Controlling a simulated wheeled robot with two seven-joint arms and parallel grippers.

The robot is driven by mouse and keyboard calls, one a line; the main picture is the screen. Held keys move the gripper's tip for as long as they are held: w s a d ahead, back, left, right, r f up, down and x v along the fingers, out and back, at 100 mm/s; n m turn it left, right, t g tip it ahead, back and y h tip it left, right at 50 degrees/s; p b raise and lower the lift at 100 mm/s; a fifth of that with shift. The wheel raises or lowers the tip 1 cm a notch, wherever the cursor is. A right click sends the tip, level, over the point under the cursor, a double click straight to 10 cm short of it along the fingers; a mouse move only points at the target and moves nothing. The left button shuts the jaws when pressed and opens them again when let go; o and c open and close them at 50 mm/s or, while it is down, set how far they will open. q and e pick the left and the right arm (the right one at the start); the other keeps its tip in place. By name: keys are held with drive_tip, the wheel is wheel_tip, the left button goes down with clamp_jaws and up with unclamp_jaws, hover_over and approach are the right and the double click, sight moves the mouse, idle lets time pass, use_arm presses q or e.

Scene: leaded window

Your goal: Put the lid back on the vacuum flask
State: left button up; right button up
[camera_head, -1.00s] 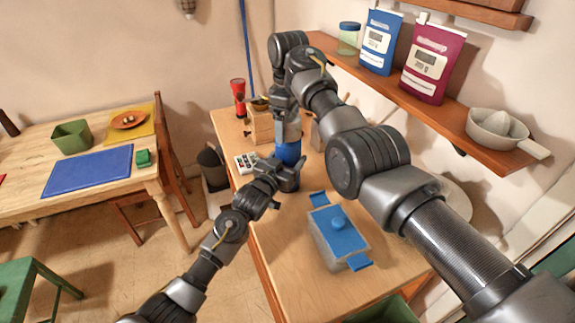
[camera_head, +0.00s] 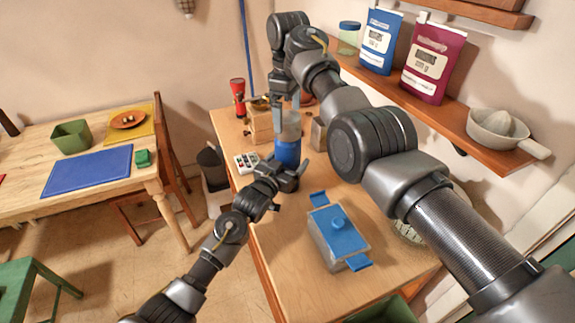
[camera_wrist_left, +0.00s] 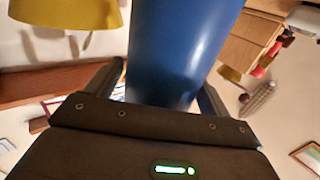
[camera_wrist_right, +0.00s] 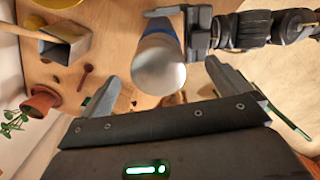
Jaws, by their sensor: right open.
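The vacuum flask (camera_head: 287,153) has a blue body and stands upright on the worktop. My left gripper (camera_head: 288,171) is around its lower body. In the left wrist view the blue body (camera_wrist_left: 178,50) fills the space between the fingers, which appear to touch its sides. The pale grey lid (camera_head: 289,126) is on top of the flask. In the right wrist view the lid (camera_wrist_right: 158,65) lies between and beyond the spread fingertips. My right gripper (camera_head: 287,107) is open and empty, just above the lid. Whether the lid is fully seated cannot be told.
A grey box with a blue lid (camera_head: 338,238) stands in front on the worktop. A remote-like keypad (camera_head: 246,162), a red torch (camera_head: 238,97) and a wooden box (camera_head: 262,127) are near the flask. A shelf (camera_head: 430,110) with packets runs along the right wall.

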use_arm(q)
drive_tip(key=shift+o, duration=0.9)
drive_tip(key=shift+w+r, duration=0.1)
drive_tip(key=shift+r, duration=0.05)
use_arm(e)
drive_tip(key=shift+w, duration=0.1)
use_arm(q)
drive_tip(key=shift+r, duration=0.1)
use_arm(e)
drive_tip(key=shift+f+b, duration=0.95)
use_arm(q)
drive_tip(key=v, duration=1)
drive_tip(key=shift+s+a, duration=0.25)
drive_tip(key=shift+s, duration=0.1)
use_arm(e)
drive_tip(key=shift+d, duration=0.1)
